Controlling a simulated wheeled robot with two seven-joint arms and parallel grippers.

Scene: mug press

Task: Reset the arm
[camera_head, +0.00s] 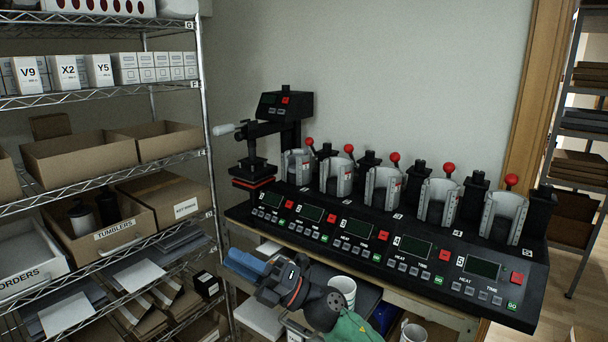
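My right gripper (245,265) is at the lower middle, in front of the press bench. Its arm comes in from the bottom, and the gripper points up and left. Its blue fingers lie close together, and I cannot tell whether they are open or shut. I see no object clearly held in them. My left gripper is not in view. The mug press (395,245) is a long black machine on the bench, with several grey mug clamps, red-knobbed levers and numbered control panels.
A white mug (342,288) stands just right of my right wrist, below the press front. Another white mug (413,333) is at the bottom edge. Wire shelving (207,140) with boxes fills the left. A flat press (285,105) stands at the back.

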